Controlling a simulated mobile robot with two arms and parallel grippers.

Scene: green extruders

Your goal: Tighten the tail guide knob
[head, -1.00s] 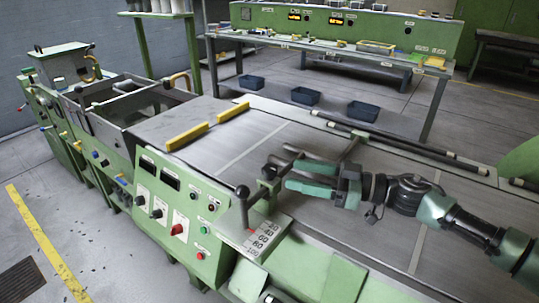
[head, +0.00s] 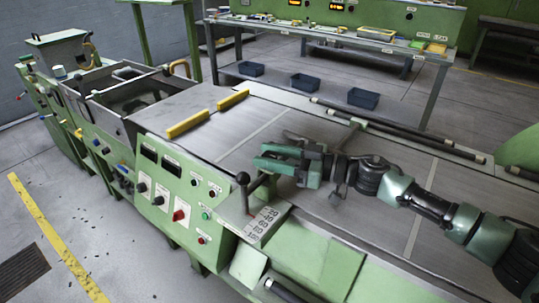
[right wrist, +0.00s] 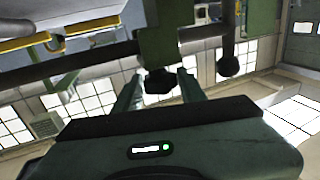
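The right wrist view shows a dark knob (right wrist: 158,82) on the underside of a green block (right wrist: 162,45), in the gap between my right gripper's fingers. My right gripper (right wrist: 160,90) is open around it, with a small gap showing on each side. In the head view the right gripper (head: 272,156) reaches in from the right over the grey bed, close to the lever and scale; it hides the knob there. I cannot tell for certain that this is the tail guide knob. My left gripper is not in view.
A lever with a black ball (head: 242,178) stands beside a numbered scale plate (head: 262,222), just left of the right gripper. A control panel (head: 180,190) with buttons faces the front. Yellow bars (head: 188,125) lie on the bed. Blue bins (head: 305,81) sit beyond the machine.

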